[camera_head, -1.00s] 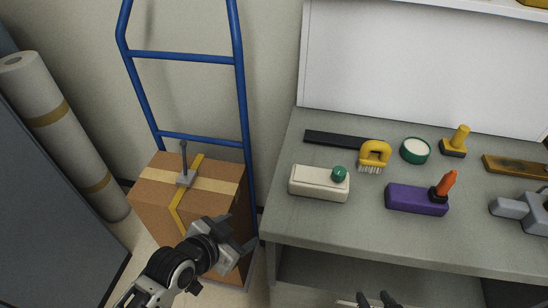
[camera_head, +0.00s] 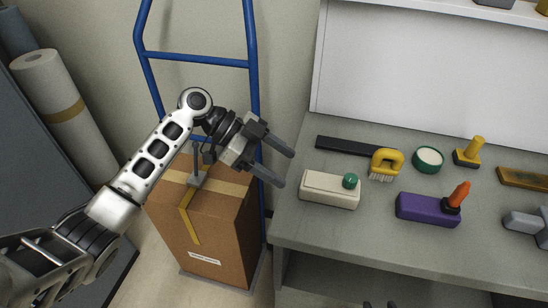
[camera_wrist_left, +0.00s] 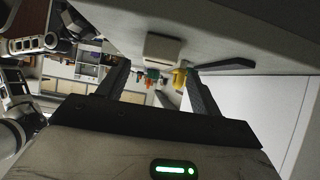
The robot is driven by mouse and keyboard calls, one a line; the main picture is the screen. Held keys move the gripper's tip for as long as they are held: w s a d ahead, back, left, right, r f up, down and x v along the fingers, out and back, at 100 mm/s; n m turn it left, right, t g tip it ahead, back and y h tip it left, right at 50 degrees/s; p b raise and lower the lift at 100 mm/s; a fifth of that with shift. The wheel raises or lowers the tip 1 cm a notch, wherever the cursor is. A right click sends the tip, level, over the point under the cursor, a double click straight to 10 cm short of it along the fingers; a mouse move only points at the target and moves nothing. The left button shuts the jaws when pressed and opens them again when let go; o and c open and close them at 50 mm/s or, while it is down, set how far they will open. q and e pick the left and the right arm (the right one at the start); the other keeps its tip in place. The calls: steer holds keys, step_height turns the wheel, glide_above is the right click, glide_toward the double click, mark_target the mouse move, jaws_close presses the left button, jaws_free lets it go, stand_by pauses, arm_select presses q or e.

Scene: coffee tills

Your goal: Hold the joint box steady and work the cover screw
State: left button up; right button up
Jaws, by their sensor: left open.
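A cream box (camera_head: 329,190) with a green round knob (camera_head: 350,181) on its top right lies near the bench's front left corner. I take it as the joint box, with the knob as its cover screw. Both show in the left wrist view, the box (camera_wrist_left: 162,46) and the knob (camera_wrist_left: 153,73). My left gripper (camera_head: 286,168) is open and empty, left of the box and apart from it, fingers pointing right towards the bench. Only the dark fingertips of my right gripper (camera_head: 380,304) show at the bottom edge, spread apart with nothing seen between them.
On the grey bench (camera_head: 300,230) are a black bar (camera_head: 345,145), yellow brush (camera_head: 384,165), green round tin (camera_head: 428,158), yellow-handled stamp (camera_head: 468,154) and purple block (camera_head: 426,209) with an orange-handled piece. A carton (camera_head: 215,230) stands on a blue hand truck (camera_head: 195,60) at left.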

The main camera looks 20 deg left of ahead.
mark_target(305, 181)
arm_select(q)
steer(key=x, duration=0.7)
steer(key=c, duration=1.1)
steer(key=shift+f, duration=0.15)
steer(key=shift+c, duration=0.2)
steer(key=o, duration=1.3)
steer(key=c, duration=1.3)
